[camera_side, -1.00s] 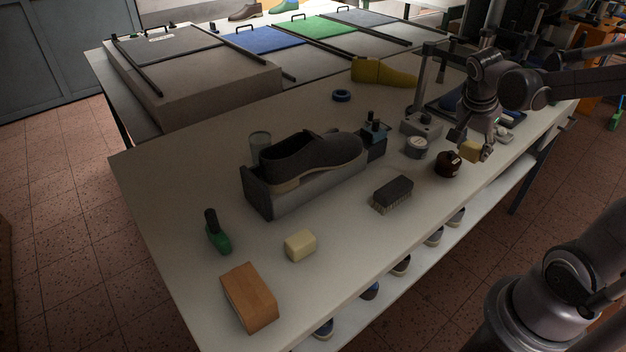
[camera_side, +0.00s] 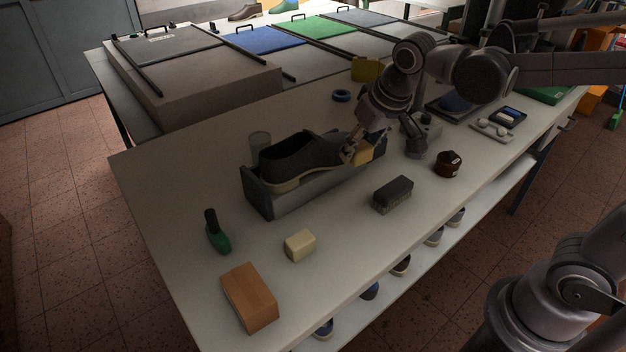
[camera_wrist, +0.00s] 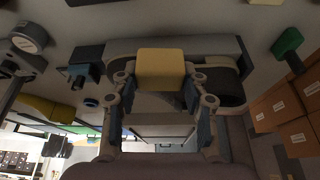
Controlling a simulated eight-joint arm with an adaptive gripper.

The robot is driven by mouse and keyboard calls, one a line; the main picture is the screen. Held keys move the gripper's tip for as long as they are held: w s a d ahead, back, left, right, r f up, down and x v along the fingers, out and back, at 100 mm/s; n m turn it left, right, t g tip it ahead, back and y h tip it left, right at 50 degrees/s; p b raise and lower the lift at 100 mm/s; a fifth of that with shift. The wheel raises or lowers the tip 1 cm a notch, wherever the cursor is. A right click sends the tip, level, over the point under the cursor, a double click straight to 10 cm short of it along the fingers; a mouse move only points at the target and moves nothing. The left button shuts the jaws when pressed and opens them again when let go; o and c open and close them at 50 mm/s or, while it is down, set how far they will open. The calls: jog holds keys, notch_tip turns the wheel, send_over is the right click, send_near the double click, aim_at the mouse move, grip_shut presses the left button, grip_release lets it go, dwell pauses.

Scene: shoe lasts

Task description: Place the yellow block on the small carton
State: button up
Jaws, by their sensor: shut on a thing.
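The yellow block (camera_side: 365,151) is held in my gripper (camera_side: 361,146), above the right end of the grey shoe stand in the side view. In the wrist view the yellow block (camera_wrist: 161,66) sits between both fingers of my gripper (camera_wrist: 158,80). A small orange-brown box (camera_side: 250,297), which looks like the small carton, lies on the table's near left part. My gripper is well away from it, up and to the right. The box's top is bare.
A dark shoe (camera_side: 302,160) rests in the grey stand (camera_side: 295,196). A cream block (camera_side: 300,245), a green-based bottle-like tool (camera_side: 217,232), a brush (camera_side: 392,194) and a brown jar (camera_side: 448,164) stand around.

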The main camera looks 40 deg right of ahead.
jog(key=s+a+r+n+g+y, duration=0.1)
jog(key=a+r+n+y, duration=0.1)
jog(key=a+n, duration=0.5)
jog(key=s+a+r+n+y, duration=0.1)
jog(key=s+a+n+y, duration=0.15)
jog(key=a, duration=0.95)
send_over(238, 288)
jog(key=d, duration=0.2)
jog(key=shift+n+h, duration=0.25)
jog(key=shift+h, duration=0.2)
jog(key=f, duration=0.6)
jog(key=shift+s+a+f, duration=0.1)
jog(key=shift+s+f, duration=0.1)
jog(key=shift+s, duration=0.2)
jog(key=shift+s+a+f, duration=0.1)
jog(key=shift+a+f, duration=0.2)
jog(key=shift+a, duration=0.05)
jog(key=shift+f, duration=1.95)
jog(key=shift+f, duration=0.1)
jog(key=o, duration=1.1)
jog(key=shift+o, duration=0.2)
